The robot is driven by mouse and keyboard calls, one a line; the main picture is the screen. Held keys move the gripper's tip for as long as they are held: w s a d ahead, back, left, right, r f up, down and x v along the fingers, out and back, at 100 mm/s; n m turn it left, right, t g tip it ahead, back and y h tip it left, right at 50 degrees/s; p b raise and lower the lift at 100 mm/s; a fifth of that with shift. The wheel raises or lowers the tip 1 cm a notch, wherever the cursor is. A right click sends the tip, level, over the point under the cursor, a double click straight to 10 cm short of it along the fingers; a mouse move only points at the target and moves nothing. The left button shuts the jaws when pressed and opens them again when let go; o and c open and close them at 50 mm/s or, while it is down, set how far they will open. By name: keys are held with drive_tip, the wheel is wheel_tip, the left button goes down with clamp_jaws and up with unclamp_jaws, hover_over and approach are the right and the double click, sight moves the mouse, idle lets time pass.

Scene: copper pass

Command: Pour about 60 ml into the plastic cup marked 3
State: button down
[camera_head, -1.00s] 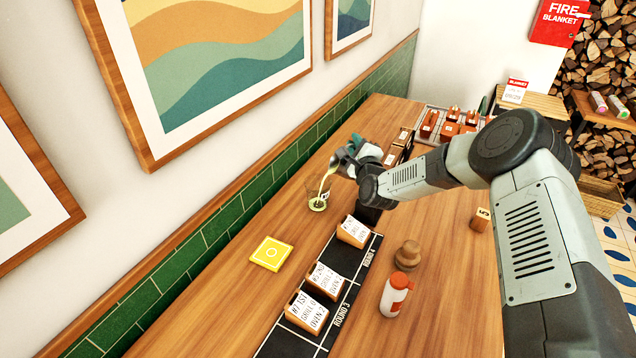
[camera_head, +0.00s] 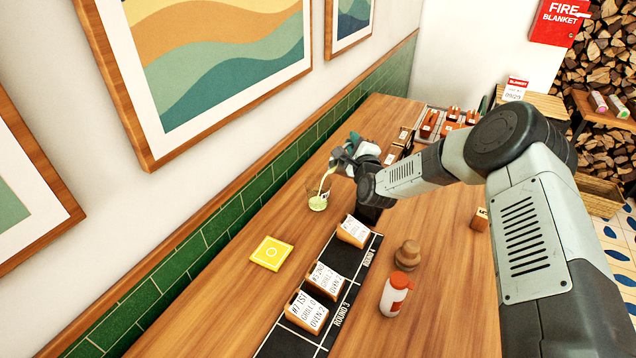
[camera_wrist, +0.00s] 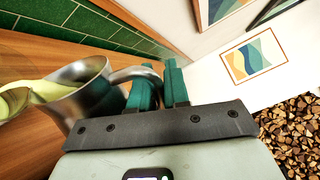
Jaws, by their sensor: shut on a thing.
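My gripper (camera_wrist: 160,88) is shut on the handle of a metal jug (camera_wrist: 85,90), which is tilted toward the left in the wrist view. In the head view the jug (camera_head: 341,160) is tipped above a clear plastic cup (camera_head: 318,201), partly behind my gripper (camera_head: 352,146). A pale yellow-green stream (camera_head: 325,181) runs from the jug into the cup. Pale liquid stands in the lower part of the cup. The cup is upright on the wooden table; its marking is too small to read. The wrist view shows the liquid (camera_wrist: 40,92) at the jug's lip.
A yellow square coaster (camera_head: 271,253) lies in front of the cup. A black board (camera_head: 343,280) carries several labelled wooden blocks. A white bottle with a red cap (camera_head: 395,294) and a wooden stamp-like piece (camera_head: 407,255) stand right of it. A tray (camera_head: 428,124) of blocks is at the back.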

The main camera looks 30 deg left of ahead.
drive_tip(key=shift+s+a+r+n, duration=0.15)
drive_tip(key=shift+a+r+n, duration=0.05)
drive_tip(key=shift+r+n, duration=0.1)
drive_tip(key=shift+s+a+r+n, duration=0.2)
drive_tip(key=shift+s+a+n, duration=0.3)
drive_tip(key=shift+a, duration=0.15)
idle(0.6)
drive_tip(key=w+d+f+m, duration=0.2)
drive_tip(key=d, duration=0.1)
drive_tip(key=shift+m, duration=0.4)
drive_tip(key=shift+w+r+m, duration=0.15)
drive_tip(key=shift+r+m, duration=0.1)
drive_tip(key=shift+m, duration=0.25)
drive_tip(key=m, duration=0.1)
drive_tip(key=d+m, duration=0.1)
drive_tip(key=shift+w+f+m, duration=0.1)
drive_tip(key=shift+w+m, duration=0.2)
drive_tip(key=shift+w, duration=0.1)
drive_tip(key=shift+w+d+f+m, duration=0.1)
drive_tip(key=shift+d+f+m, duration=0.1)
drive_tip(key=shift+m, duration=0.1)
drive_tip(key=shift+f, duration=0.1)
idle(0.4)
